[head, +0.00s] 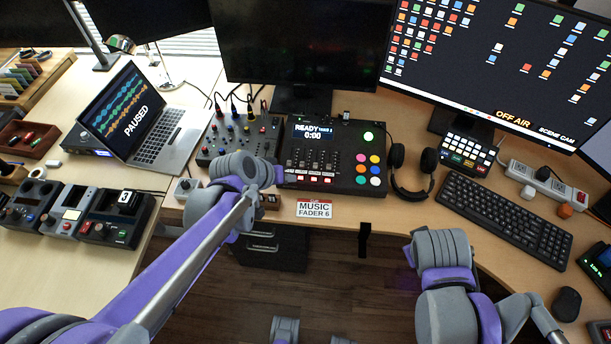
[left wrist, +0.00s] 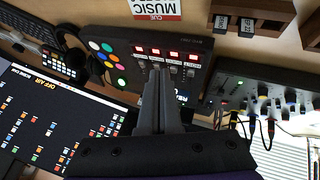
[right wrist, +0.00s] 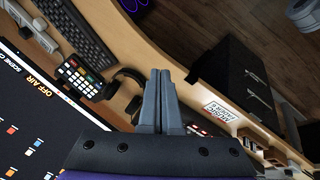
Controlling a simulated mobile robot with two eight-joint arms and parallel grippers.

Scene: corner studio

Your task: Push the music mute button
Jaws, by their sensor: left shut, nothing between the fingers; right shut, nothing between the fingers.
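The black mixing console (head: 345,185) stands on the desk, with faders, a row of small lit red-and-white buttons (head: 313,179) at its front edge, and round coloured buttons at its right. Its screen reads READY and 0:00. A cue card (head: 314,208) in front reads MUSIC FADER 6. My left gripper (head: 279,175) is at the console's front left corner. In the left wrist view its shut, empty fingers (left wrist: 157,75) appear over the faders, near the lit button row (left wrist: 174,54). Contact cannot be told. My right gripper (right wrist: 160,75) is shut and empty, in front of the desk.
A knob mixer with cables (head: 240,138) stands left of the console, and a laptop (head: 135,115) reading PAUSED is further left. Headphones (head: 428,170), a keypad (head: 468,150) and a keyboard (head: 505,215) are to the right. Monitors stand behind. A small drawer unit (head: 270,245) is below the desk edge.

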